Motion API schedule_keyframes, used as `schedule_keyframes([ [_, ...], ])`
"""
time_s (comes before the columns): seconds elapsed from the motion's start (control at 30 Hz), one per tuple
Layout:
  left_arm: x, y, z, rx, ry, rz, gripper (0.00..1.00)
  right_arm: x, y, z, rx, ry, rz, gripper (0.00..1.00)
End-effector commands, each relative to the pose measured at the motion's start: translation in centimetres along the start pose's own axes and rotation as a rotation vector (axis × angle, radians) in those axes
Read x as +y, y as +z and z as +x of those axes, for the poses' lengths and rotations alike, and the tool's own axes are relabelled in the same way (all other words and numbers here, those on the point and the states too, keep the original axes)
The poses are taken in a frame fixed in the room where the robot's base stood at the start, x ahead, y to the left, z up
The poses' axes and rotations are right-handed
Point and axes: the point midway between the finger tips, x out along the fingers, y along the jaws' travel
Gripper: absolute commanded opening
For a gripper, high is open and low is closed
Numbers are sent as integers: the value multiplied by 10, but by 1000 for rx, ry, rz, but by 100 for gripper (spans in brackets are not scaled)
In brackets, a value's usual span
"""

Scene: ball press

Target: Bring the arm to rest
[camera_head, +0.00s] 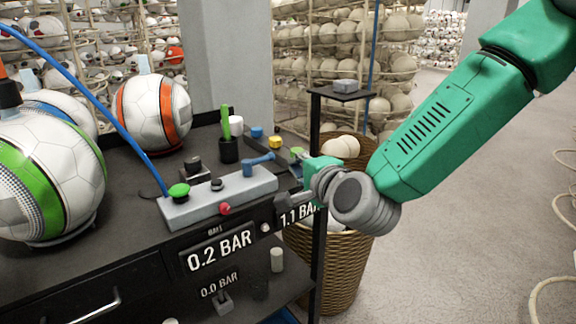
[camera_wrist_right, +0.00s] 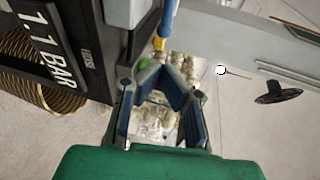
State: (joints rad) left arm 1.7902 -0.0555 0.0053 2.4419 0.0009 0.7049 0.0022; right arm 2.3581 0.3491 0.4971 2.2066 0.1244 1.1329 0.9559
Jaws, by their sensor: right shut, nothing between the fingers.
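My right arm (camera_head: 455,125) is green with grey joints and reaches in from the upper right in the head view. My right gripper (camera_head: 299,168) is at the right end of the grey control box (camera_head: 222,196), close to the blue lever (camera_head: 258,163). The gripper is small and partly hidden there, so contact with the box cannot be told. In the wrist view the blue-grey fingers (camera_wrist_right: 168,78) are shut with nothing held. A blue part with a yellow tip (camera_wrist_right: 159,43) shows beyond them. My left gripper is not in view.
The dark bench holds soccer balls, including one with orange bands (camera_head: 151,112). The control box has a green button (camera_head: 179,191) and a red knob (camera_head: 225,208). Displays (camera_head: 220,252) read 0.2 BAR and 1.1 BAR.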

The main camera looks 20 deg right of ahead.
Motion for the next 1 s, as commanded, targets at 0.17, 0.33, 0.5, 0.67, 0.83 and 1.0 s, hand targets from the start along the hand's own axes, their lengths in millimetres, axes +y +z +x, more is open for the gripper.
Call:
schedule_keyframes([
  [0.17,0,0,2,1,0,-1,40,-1,0,-28,-1,0,-5,0],
  [0.33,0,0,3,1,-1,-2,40,-2,-6,-57,-1,-2,-5,0],
  [0.5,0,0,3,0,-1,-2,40,-1,-15,-72,-1,-1,0,0],
  [0.67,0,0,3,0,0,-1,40,0,-19,-76,-1,-1,1,0],
  [0.83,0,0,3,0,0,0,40,41,-12,-75,-24,95,-103,0],
  [1.0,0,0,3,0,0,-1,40,155,-5,-89,-130,355,-393,0],
])
